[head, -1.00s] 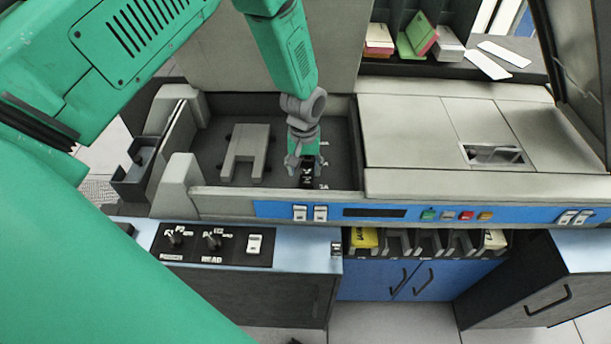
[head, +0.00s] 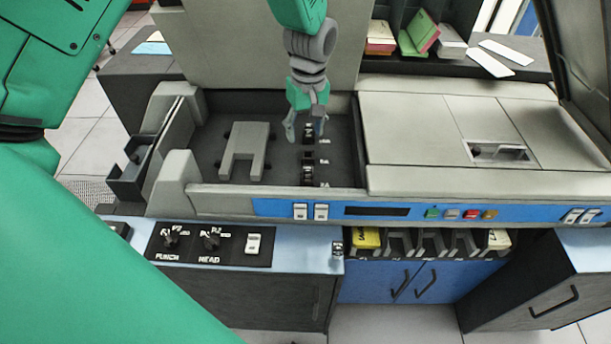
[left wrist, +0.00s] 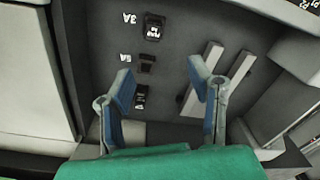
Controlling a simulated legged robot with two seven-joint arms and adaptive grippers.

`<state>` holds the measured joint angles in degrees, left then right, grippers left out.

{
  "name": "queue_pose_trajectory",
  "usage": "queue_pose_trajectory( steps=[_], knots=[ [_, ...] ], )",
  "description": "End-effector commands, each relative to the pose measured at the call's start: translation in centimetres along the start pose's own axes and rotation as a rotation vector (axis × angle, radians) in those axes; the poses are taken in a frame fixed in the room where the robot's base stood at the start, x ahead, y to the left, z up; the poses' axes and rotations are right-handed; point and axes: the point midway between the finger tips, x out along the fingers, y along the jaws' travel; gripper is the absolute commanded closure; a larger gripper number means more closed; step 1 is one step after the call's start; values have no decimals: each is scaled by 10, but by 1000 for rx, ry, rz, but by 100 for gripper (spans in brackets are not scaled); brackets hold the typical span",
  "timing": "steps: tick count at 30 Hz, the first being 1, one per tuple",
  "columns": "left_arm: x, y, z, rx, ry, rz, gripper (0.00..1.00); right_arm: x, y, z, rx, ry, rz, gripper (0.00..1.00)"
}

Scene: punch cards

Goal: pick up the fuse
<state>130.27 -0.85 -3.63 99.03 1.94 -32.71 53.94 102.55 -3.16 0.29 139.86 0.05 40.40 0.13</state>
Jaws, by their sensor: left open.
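Several small dark fuse pieces stand in a row on the floor of the grey recessed tray. The front one (head: 307,174) has white marks and also shows by the 3A label in the left wrist view (left wrist: 153,27). The middle one (left wrist: 147,62) sits by the 5A label. The far one (head: 308,131) is partly behind my gripper and shows between my fingers in the left wrist view (left wrist: 141,97). My left gripper (head: 306,130) is open, pointing down over the far end of the row. Its fingers (left wrist: 160,80) hold nothing. My right gripper is out of view.
A grey U-shaped block (head: 245,142) lies left of the row. The recess has a raised front wall (head: 270,200) and a light machine cover (head: 430,130) on its right. Switches and colored buttons line the blue front panel (head: 380,210).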

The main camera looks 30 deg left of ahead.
Motion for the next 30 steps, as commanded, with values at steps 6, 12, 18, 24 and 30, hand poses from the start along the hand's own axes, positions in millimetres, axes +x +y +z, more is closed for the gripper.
queue_pose_trajectory(
  steps=[6,12,18,24,30],
  knots=[
    [-1,7,5,-637,45,-36,53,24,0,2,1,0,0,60],
    [-4,8,4,-1023,63,-38,53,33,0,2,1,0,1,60],
    [6,7,2,-1125,63,-40,53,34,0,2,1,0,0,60],
    [45,5,3,-1123,65,-43,53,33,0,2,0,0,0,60],
    [73,5,4,-1121,68,-39,53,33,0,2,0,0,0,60]
  ],
)
